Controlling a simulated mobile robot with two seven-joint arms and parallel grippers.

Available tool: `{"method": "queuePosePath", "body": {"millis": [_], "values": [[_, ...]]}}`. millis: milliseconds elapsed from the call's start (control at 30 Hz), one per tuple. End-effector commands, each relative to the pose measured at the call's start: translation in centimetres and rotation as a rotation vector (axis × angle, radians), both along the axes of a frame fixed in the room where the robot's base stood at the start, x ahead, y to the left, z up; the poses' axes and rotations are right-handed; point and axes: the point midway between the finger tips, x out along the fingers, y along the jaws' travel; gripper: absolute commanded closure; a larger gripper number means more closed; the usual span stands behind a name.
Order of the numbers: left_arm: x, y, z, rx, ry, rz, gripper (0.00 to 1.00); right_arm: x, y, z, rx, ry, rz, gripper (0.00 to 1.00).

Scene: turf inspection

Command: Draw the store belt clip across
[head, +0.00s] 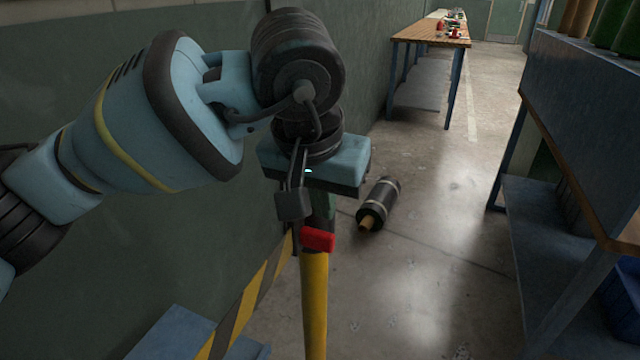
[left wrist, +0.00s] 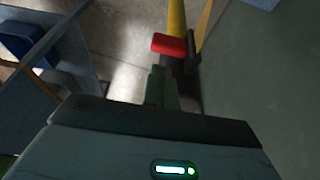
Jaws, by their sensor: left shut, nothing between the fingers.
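A red clip-like piece (head: 318,239) sits at the top of a yellow post (head: 314,300). A black-and-yellow striped belt (head: 254,300) slopes from the lower left up to beside the post. I cannot tell whether the red piece is joined to the belt. My left gripper (head: 320,212) points down just above the red piece, shut and empty. In the left wrist view the red piece (left wrist: 170,45) lies just beyond the fingertips (left wrist: 160,80), in front of the yellow post (left wrist: 176,15). Contact cannot be made out. My right gripper is out of view.
A dark cylinder (head: 378,204) lies on the concrete floor behind the gripper. A dark green wall (head: 110,260) runs close on the left. A long workbench (head: 432,30) stands at the back and a blue-grey shelf unit (head: 575,110) on the right.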

Motion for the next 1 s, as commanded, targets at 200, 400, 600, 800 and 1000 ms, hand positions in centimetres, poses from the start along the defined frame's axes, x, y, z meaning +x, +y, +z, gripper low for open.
{"method": "queuePosePath", "body": {"millis": [200,400,600,800,1000], "values": [[0.9,-0.3,-2.9,0.0,0.003,0.001,1.0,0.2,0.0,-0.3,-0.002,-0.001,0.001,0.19],[1.3,-0.5,-3.9,-0.001,0.0,0.0,1.0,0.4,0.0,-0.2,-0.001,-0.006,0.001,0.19],[1.3,-0.5,-3.9,-0.001,0.0,0.0,1.0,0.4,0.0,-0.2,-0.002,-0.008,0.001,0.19],[1.3,-0.5,-3.9,-0.001,0.0,0.0,1.0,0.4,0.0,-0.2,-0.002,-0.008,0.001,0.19],[1.3,-0.4,-3.9,0.0,0.0,0.0,1.0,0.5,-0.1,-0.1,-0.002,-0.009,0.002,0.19]]}}
